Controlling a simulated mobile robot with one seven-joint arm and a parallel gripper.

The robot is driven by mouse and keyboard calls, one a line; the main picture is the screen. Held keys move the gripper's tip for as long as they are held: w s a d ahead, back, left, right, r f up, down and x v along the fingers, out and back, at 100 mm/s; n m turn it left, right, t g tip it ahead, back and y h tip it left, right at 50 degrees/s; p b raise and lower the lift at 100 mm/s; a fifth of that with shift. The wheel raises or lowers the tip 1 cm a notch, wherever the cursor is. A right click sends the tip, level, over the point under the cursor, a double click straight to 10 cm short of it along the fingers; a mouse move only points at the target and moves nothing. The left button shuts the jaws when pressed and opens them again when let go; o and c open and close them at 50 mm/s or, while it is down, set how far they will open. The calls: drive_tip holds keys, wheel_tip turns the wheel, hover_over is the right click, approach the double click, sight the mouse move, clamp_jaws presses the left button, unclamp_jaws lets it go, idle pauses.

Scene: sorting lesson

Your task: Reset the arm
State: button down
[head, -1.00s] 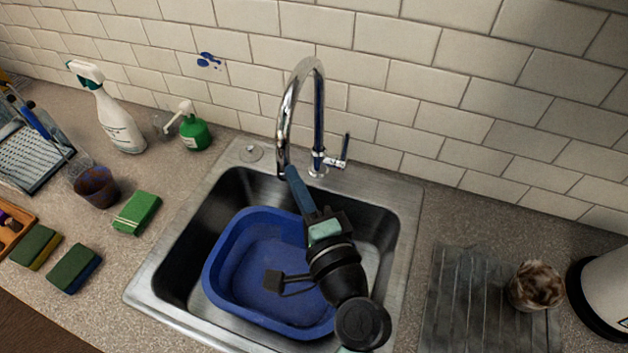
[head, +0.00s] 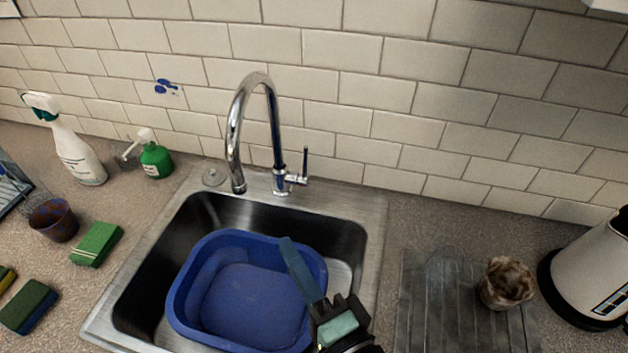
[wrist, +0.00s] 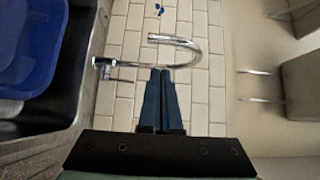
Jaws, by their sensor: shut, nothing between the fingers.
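My gripper (head: 288,243) is over the right part of the sink in the head view, in front of the blue basin's right side. Its two long blue fingers lie together, shut, with nothing between them. In the wrist view my gripper (wrist: 160,72) points toward the tiled wall, and its tips overlap the chrome faucet (wrist: 185,47) in the picture. I cannot tell the gap between them. The rest of my arm is mostly out of the head view.
The blue basin (head: 185,285) sits in the steel sink (head: 358,203), below the faucet (head: 238,125). A spray bottle (head: 75,150), green soap bottle (head: 156,160), cup (head: 53,220) and sponges (head: 97,244) stand left. A stained jar (head: 506,283) and kettle (head: 590,270) are right.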

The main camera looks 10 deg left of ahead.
drive_tip(key=w+d+r+n+t+h, duration=0.2)
drive_tip(key=w+r+n+t+h, duration=0.15)
drive_tip(key=r, duration=0.75)
drive_tip(key=w+d+r+n+t+h, duration=0.25)
drive_tip(key=w+r+n, duration=0.25)
drive_tip(key=r, duration=0.7)
drive_tip(key=s+d+r+t+h, duration=0.1)
drive_tip(key=s+r+t+h, duration=0.1)
drive_tip(key=r, duration=0.7)
drive_tip(key=s+d+r+n+t+h, duration=0.1)
drive_tip(key=s+r+t, duration=0.4)
drive_tip(key=r, duration=0.5)
drive_tip(key=s+d+h, duration=0.1)
drive_tip(key=h, duration=0.1)
drive_tip(key=shift+s+d+r+t+h, duration=0.15)
drive_tip(key=shift+s+d+t+h, duration=0.1)
drive_tip(key=shift+t+h, duration=0.05)
drive_tip(key=shift+n, duration=0.25)
